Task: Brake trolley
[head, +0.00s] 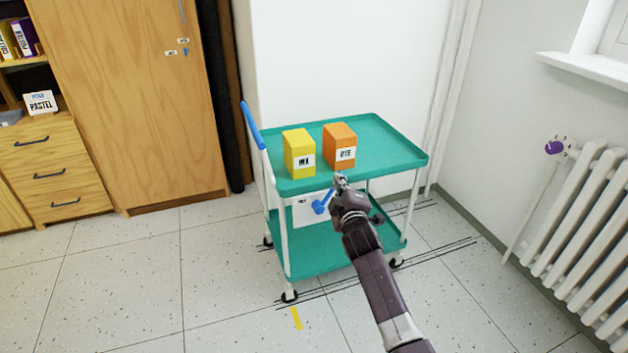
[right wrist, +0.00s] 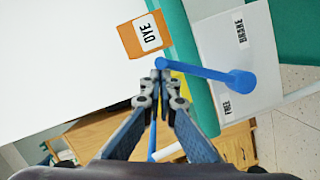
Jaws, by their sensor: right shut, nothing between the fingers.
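The trolley (head: 395,148) has two teal shelves, white posts, dark castors and a blue push handle (head: 252,124) at its left end. A blue brake lever (head: 319,207) is on a white plate under the top shelf's near edge. In the right wrist view, the lever (right wrist: 205,71) has its larger round end between the labels FREE (right wrist: 227,107) and BRAKE (right wrist: 241,32). My right gripper (head: 340,179) is shut and empty. Its fingertips (right wrist: 160,72) are at the lever's thinner end; I cannot tell if they touch. My left gripper is not in view.
A yellow INK box (head: 299,153) and an orange DYE box (head: 340,147) stand on the top shelf. A radiator (head: 575,225) is at right, a wooden cabinet (head: 130,100) at left. Floor in front is clear, with a yellow strip (head: 296,318) and black lines.

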